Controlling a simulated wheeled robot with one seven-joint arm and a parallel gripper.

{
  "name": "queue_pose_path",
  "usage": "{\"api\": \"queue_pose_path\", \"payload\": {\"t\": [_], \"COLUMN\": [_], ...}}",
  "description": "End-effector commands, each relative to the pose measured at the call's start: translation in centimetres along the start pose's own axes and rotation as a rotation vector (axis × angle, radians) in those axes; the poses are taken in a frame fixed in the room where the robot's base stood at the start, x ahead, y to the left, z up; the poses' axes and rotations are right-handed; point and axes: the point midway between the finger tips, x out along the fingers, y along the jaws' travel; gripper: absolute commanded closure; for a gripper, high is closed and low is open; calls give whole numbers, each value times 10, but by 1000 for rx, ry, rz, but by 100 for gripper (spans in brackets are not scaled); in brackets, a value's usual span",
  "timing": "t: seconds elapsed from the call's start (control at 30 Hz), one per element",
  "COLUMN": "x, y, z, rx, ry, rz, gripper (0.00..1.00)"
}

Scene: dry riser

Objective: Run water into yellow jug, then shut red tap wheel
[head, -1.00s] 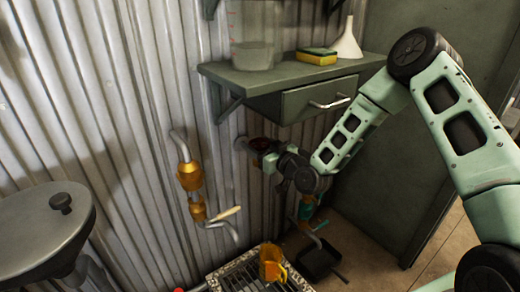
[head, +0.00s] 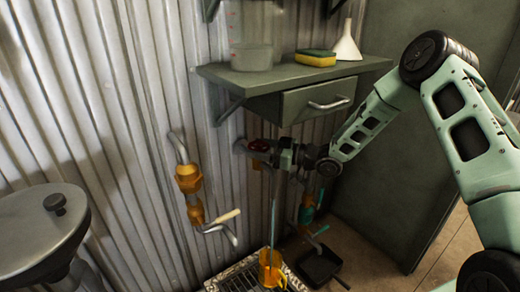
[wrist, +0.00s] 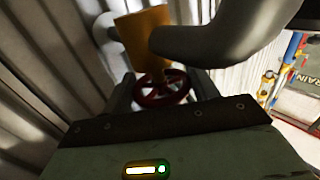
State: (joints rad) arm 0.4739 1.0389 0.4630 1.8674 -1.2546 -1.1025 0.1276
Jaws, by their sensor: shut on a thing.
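The red tap wheel (head: 259,145) is on the wall piping under the shelf. In the wrist view the red wheel (wrist: 160,88) sits between the two fingers of my gripper (wrist: 163,92), which is shut on it. In the head view my gripper (head: 272,151) reaches the wheel from the right. The yellow jug (head: 271,271) stands upright on the floor grating below. A thin pale blue-grey stream (head: 276,205) runs from the pipe area down to the jug. The jug's water level cannot be made out, and the spout is partly hidden by my arm.
A shelf with a drawer (head: 318,100) overhangs the wheel. A black pan (head: 320,265) lies right of the grating (head: 234,276). A grey round-topped bin (head: 40,225) stands at left.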

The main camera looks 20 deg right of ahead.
Motion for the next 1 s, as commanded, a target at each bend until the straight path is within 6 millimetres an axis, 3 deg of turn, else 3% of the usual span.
{"api": "queue_pose_path", "payload": {"t": [0.37,0.4,0.43,0.47,0.77,1.0], "x": [0,0,0,0,-2,-33], "y": [0,0,0,0,0,1], "z": [-1,-1,-1,-1,0,-2], "rx": [1,1,1,1,0,0], "ry": [2,3,3,2,1,0], "rz": [-1,-1,-1,-1,-1,1], "gripper": [64,30,22,19,19,19]}}
